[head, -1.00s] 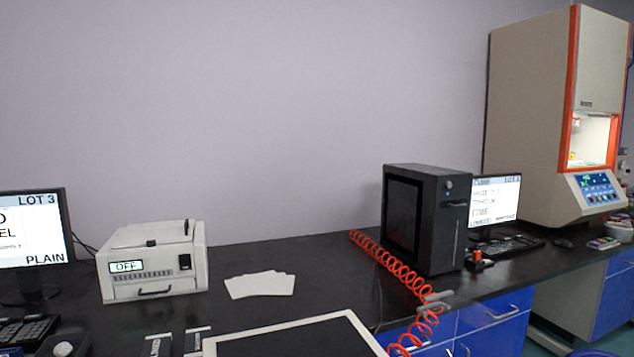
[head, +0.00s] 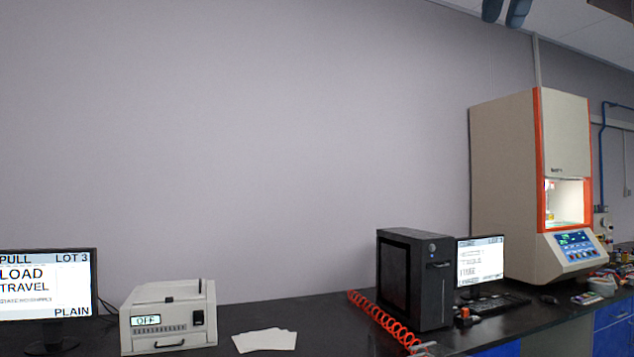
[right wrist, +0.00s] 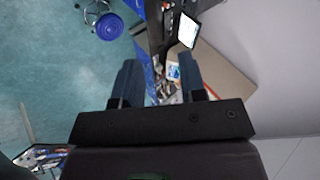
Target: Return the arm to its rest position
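My right gripper (head: 505,14) shows at the top edge of the head view, high in front of the wall and ceiling. Only its dark blue fingertips are visible there. In the right wrist view its two fingers (right wrist: 160,84) stand well apart with nothing between them. The gripper is open and empty, away from every bench object. My left gripper is in neither view.
The beige and orange rheometer (head: 503,190) stands at the right of the black bench (head: 330,325). A black computer tower (head: 432,285), monitor (head: 480,262), red coiled hose (head: 385,320), white device (head: 168,312) and white sheets (head: 265,341) are on it. The air above is clear.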

